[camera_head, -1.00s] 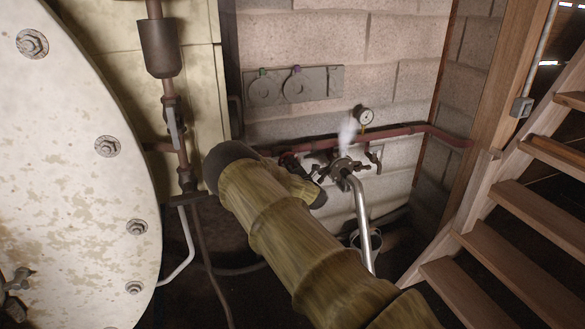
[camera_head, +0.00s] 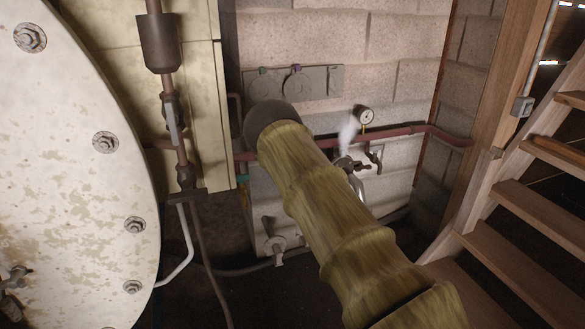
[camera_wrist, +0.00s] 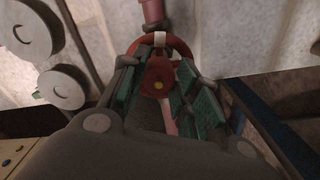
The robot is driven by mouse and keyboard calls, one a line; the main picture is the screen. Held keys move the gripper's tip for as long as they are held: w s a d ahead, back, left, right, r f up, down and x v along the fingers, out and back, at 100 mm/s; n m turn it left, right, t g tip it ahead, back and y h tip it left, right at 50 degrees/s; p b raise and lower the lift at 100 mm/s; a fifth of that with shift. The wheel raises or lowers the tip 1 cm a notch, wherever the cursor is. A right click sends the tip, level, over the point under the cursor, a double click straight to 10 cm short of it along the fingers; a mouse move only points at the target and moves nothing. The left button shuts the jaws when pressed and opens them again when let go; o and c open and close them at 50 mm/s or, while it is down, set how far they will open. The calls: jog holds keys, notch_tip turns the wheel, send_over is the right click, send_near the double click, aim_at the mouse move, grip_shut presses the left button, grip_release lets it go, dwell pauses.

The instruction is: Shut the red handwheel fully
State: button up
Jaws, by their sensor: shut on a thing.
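The red handwheel (camera_wrist: 176,47) shows in the wrist view, a red ring with a white mark at its top and a red hub with a yellowish centre. My gripper (camera_wrist: 158,84) has its green-padded fingers on either side of the wheel and is shut on it. The lower part of the wheel is hidden by the fingers. In the head view my arm covers the handwheel and the gripper.
A red pipe (camera_head: 400,130) runs along the block wall, with a pressure gauge (camera_head: 364,115) above it. White steam (camera_head: 348,130) rises by a valve fitting (camera_head: 347,163). Wooden stairs (camera_head: 520,215) stand at right, a large pale round vessel (camera_head: 70,180) at left.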

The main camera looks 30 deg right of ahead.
jog(key=shift+a+f+m+b, duration=0.15)
jog(key=shift+m+b, duration=0.4)
jog(key=shift+m, duration=3.4)
jog(key=shift+a+f+m+b, duration=0.15)
jog(key=shift+m+b, duration=0.35)
jog(key=shift+m, duration=3.45)
jog(key=o, duration=1)
jog(key=shift+d, duration=0.1)
jog(key=shift+r, duration=0.1)
jog(key=v, duration=1.2)
